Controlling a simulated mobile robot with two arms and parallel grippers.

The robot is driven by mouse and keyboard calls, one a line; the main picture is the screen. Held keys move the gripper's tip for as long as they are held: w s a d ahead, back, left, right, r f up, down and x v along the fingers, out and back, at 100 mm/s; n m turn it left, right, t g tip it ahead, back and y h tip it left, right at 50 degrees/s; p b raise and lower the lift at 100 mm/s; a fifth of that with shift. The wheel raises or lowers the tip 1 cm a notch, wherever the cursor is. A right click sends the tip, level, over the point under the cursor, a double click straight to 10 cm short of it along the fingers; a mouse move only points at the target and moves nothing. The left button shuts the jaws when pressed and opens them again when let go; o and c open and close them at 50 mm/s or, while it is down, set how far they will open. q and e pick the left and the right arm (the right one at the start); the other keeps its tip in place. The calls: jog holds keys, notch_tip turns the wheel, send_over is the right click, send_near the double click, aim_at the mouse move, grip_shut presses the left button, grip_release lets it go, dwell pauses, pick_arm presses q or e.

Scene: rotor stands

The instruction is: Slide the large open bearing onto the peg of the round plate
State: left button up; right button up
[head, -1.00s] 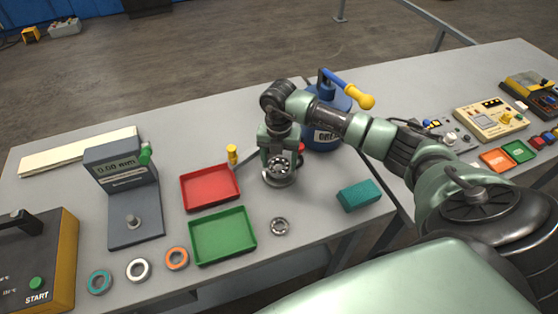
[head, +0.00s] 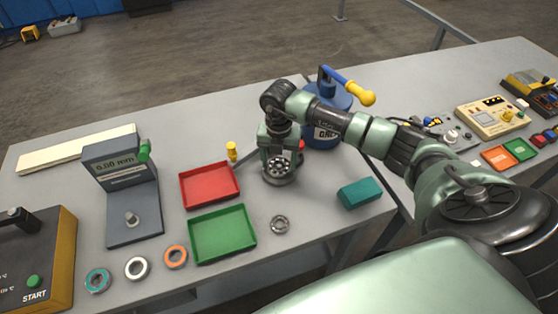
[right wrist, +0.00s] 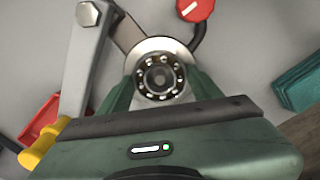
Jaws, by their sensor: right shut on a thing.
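The large open bearing (right wrist: 160,76), a metal ring with bare balls, is held between the fingers of my right gripper (right wrist: 162,84). In the head view the bearing (head: 277,167) hangs upright-axis in the gripper (head: 278,160). The round plate (right wrist: 160,44) shows as a pale metal disc rim just behind the bearing in the right wrist view. In the head view the plate's rim (head: 280,183) shows under the gripper. A grey round end shows in the bearing's bore, probably the peg. I cannot tell how far the bearing is down on it. My left gripper is not in view.
A smaller open bearing (head: 280,224) lies on the table in front. A red tray (head: 210,204) and a green tray (head: 222,258) are to the left.

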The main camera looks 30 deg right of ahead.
jog(key=shift+r, duration=0.1)
jog(key=o, duration=1.6)
jog(key=shift+c, duration=0.2)
notch_tip(320, 180, up, 9)
jog(key=p, duration=0.6)
dwell(0.4)
